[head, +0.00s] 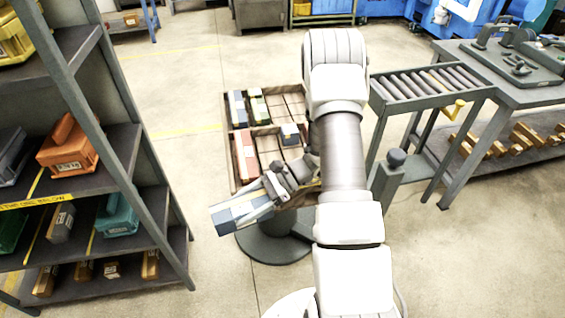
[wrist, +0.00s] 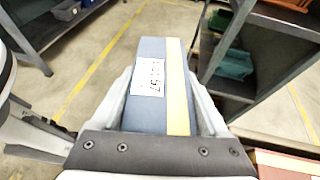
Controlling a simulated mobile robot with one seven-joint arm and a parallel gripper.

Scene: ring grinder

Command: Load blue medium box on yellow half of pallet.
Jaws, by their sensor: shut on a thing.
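My gripper (head: 258,208) is shut on a blue box (head: 236,214), held in the air in front of the pallet. In the wrist view the blue box (wrist: 146,100) has a yellow stripe along its right side and a white label, and sits between both fingers. The wooden pallet (head: 269,151) stands beyond the gripper, with several boxes on it and some bare slats. A blue box (head: 237,108), a green-and-yellow box (head: 257,105), a red box (head: 245,156) and a small dark blue box (head: 290,134) lie there. I cannot tell which half is yellow. My arm hides the pallet's right side.
A shelf rack (head: 130,150) with bins and boxes stands close on the left. A roller conveyor (head: 430,82) and a workbench (head: 510,75) stand to the right. A round dark base (head: 272,246) lies below the gripper. Open floor lies behind the pallet.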

